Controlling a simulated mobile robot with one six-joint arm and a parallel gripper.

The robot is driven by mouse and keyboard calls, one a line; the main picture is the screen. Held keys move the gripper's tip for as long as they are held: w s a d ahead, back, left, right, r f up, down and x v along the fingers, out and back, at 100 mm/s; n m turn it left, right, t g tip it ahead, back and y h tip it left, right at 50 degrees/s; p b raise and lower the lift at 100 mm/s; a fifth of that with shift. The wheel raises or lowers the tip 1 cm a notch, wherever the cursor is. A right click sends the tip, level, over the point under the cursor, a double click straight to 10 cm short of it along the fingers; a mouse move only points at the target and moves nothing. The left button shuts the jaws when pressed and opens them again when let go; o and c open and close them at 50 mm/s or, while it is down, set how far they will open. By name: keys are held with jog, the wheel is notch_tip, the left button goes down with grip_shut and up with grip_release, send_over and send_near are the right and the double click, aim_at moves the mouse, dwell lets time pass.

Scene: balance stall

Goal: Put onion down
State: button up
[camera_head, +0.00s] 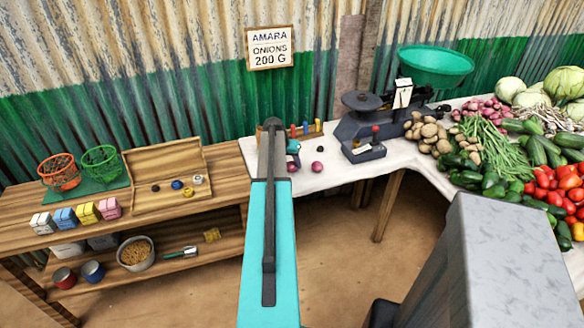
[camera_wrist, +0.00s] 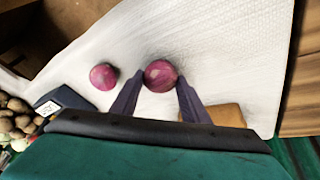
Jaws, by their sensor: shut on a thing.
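My gripper (camera_wrist: 160,77) is shut on a purple-red onion (camera_wrist: 160,75), with one finger on each side of it. The onion is over the white cloth (camera_wrist: 225,60); I cannot tell whether it touches the cloth. In the head view this onion (camera_head: 292,167) shows just below the teal gripper body, and my arm hides part of the area. A second onion (camera_wrist: 103,77) lies on the cloth beside it, apart from the fingers, and it also shows in the head view (camera_head: 317,166).
A dark scale (camera_head: 365,130) with a green pan (camera_head: 435,65) stands to the right. Potatoes (camera_head: 428,132) and other vegetables fill the far right. A sign (camera_head: 270,47) reads "AMARA ONIONS 200 G". A wooden table (camera_head: 225,165) with an open box and baskets is at left.

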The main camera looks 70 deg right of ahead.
jog(key=shift+r, duration=0.2)
jog(key=shift+r+b, duration=0.55)
jog(key=shift+r, duration=0.7)
jog(key=a+b, duration=0.1)
jog(key=a, duration=0.4)
jog(key=a+r+b, duration=0.1)
jog(key=a, duration=0.4)
jog(key=s+a+r+b, duration=0.1)
jog(key=a, duration=0.5)
jog(key=shift+r, duration=0.1)
jog(key=shift+w, duration=0.1)
jog(key=w+a+r+n+t, duration=0.2)
jog(key=w+a+r+n, duration=0.2)
jog(key=w+a, duration=0.95)
jog(key=w+a+r+n+t, duration=0.1)
jog(key=w+a+r+n, duration=0.35)
jog(key=w+a, duration=0.95)
jog(key=w+a+r+n+t+y, duration=0.1)
jog(key=w+a+r+n, duration=0.1)
jog(key=a, duration=1)
jog(key=w+a+r+n+t+y, duration=0.1)
jog(key=w+a+r+n, duration=0.2)
jog(key=a, duration=0.9)
jog(key=w+a+r+n, duration=0.3)
jog(key=a, duration=0.9)
jog(key=shift+w+r+n+t+y, duration=0.25)
jog(key=shift+w+t+y, duration=0.15)
